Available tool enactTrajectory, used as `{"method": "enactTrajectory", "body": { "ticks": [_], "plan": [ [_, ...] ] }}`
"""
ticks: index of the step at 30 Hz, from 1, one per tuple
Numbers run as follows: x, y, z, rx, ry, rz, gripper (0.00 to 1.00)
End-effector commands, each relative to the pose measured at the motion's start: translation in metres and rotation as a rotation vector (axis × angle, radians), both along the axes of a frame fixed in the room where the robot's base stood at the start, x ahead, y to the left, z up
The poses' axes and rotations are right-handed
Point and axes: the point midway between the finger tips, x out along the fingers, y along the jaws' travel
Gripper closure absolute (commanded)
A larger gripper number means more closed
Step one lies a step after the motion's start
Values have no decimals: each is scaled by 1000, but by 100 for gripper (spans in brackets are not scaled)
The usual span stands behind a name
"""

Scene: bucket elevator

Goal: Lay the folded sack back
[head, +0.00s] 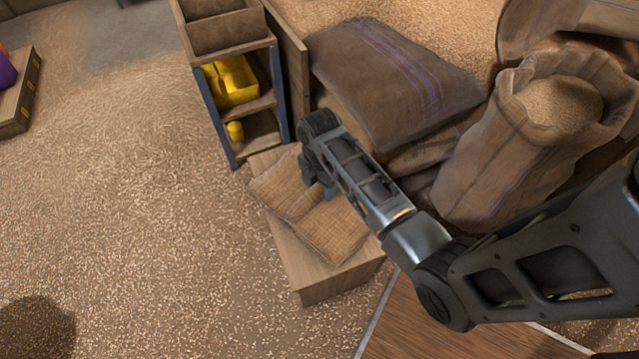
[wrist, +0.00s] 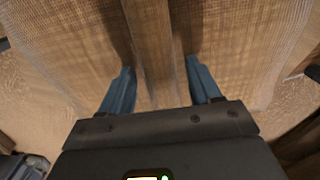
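The folded sack (head: 325,222), coarse tan burlap, lies on top of a low wooden box (head: 318,286), with a raised fold across its middle. My gripper (head: 318,188) is just above the sack near that fold, partly hidden by my own arm. In the wrist view, the sack (wrist: 225,40) fills most of the picture. The two blue fingers of my gripper (wrist: 160,72) stand apart, one on each side of the raised fold. The fold seems narrower than the gap between them. Whether either fingertip touches the cloth is unclear.
A shelf (head: 228,60) holding a yellow bin (head: 232,82) stands behind the box. A full brown sack (head: 395,75) lies behind, and an open grain sack (head: 525,150) stands at right. Grain-covered floor (head: 130,200) is free at left.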

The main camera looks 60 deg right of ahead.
Motion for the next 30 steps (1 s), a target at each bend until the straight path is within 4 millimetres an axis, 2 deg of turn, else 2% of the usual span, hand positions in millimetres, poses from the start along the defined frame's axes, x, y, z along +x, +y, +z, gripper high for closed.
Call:
{"method": "enactTrajectory", "body": {
  "ticks": [11,14,24,30],
  "plan": [
    [0,0,5,0,-1,0,32],
    [1,0,17,-1,-2,0,32],
    [1,0,86,-2,-3,1,32],
    [1,0,113,0,-1,0,32]
  ]
}}
